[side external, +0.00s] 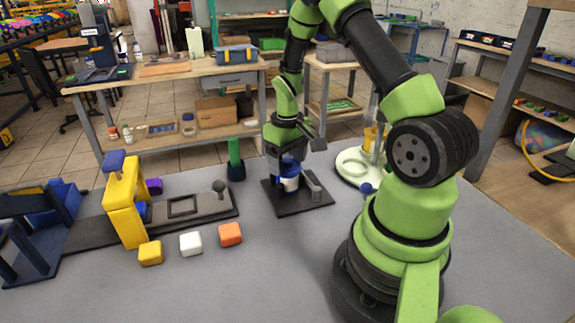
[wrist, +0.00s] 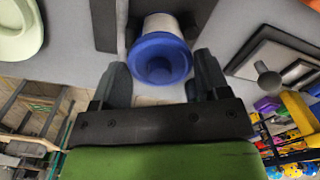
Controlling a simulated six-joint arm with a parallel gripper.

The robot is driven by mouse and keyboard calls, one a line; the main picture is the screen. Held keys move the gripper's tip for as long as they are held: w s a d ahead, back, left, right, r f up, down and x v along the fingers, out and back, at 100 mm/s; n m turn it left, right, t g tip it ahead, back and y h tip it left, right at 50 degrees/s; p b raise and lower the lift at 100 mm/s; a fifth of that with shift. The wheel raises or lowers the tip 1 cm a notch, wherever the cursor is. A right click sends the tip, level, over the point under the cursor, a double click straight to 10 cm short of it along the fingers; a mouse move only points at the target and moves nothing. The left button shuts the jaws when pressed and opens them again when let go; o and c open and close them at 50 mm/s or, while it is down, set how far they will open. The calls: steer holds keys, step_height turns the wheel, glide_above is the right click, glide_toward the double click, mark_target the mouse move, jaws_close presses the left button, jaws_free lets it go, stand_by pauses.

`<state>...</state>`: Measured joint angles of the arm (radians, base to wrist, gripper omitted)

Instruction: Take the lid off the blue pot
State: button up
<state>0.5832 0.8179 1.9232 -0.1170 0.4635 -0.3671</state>
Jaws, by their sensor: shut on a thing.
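The blue pot (side external: 290,184) stands on a dark square plate (side external: 318,203) near the table's middle and shows a white band. Its blue lid (side external: 289,168) is at the top, just under my gripper (side external: 287,163). In the wrist view the round blue lid (wrist: 160,58) lies between the two dark fingers of my gripper (wrist: 162,78), with the pot's white side (wrist: 162,24) behind it. My gripper is shut on the lid. I cannot tell whether any gap separates lid and pot.
A dark green cylinder (side external: 235,158) stands left of the plate, a pale round dish (side external: 356,165) to the right. A yellow frame (side external: 122,205) stands at left. Yellow (side external: 150,253), white (side external: 190,243) and orange (side external: 230,234) blocks lie in front.

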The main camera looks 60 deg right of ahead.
step_height(320, 180, up, 9)
steer(key=shift+w+a+r, duration=0.1)
steer(key=shift+a, duration=0.05)
steer(key=a+f+n, duration=0.2)
steer(key=a+n, duration=0.3)
steer(key=n, duration=1.3)
glide_above(263, 229)
step_height(263, 229, down, 4)
step_height(263, 229, down, 5)
steer(key=shift+r, duration=0.1)
steer(key=shift+f, duration=2.35)
steer(key=o, duration=0.9)
steer(key=shift+f, duration=0.1)
